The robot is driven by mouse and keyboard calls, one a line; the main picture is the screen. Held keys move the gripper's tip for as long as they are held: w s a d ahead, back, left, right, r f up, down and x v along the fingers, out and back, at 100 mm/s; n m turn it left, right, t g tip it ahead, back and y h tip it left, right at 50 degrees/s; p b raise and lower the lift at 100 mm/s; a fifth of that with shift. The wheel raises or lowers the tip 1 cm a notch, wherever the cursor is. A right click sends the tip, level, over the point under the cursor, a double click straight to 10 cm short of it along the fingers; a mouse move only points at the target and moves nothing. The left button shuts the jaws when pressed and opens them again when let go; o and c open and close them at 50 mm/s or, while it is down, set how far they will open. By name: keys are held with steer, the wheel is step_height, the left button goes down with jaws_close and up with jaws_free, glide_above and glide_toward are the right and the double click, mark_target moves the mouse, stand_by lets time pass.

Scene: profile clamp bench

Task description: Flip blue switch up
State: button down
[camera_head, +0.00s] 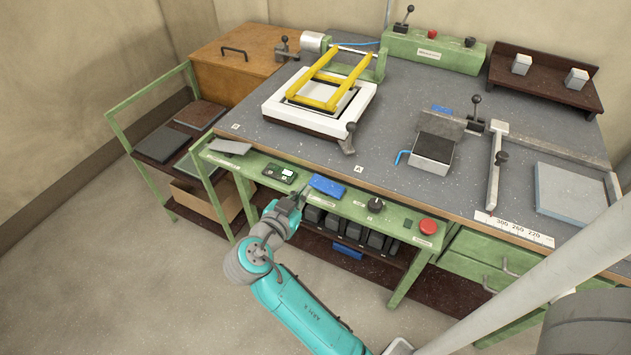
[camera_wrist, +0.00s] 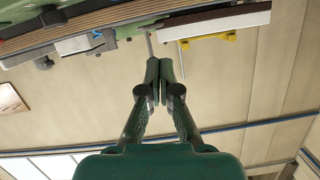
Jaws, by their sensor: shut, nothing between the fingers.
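A blue flat piece (camera_head: 328,185), which looks like the blue switch, is on the green front panel (camera_head: 268,160) of the bench. I cannot tell from here whether it is up or down. My gripper (camera_head: 303,191) is just left of it and in front of the panel; I cannot tell whether they touch. In the wrist view my gripper (camera_wrist: 159,66) has its two fingers together with nothing between them. A thin grey rod (camera_wrist: 150,44) shows just beyond the fingertips. The blue piece cannot be made out in the wrist view.
A green side shelf (camera_head: 150,128) stands at left. The floor (camera_head: 190,290) in front is clear.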

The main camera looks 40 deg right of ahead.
glide_above(327, 186)
steer(key=w+a, duration=0.1)
steer(key=a, duration=0.2)
steer(key=shift+d+f, duration=0.2)
steer(key=shift+f, duration=0.9)
steer(key=f, duration=0.3)
steer(key=shift+w+d, duration=0.1)
steer(key=shift+w, duration=0.2)
steer(key=shift+w+f, duration=0.1)
steer(key=shift+f, duration=0.5)
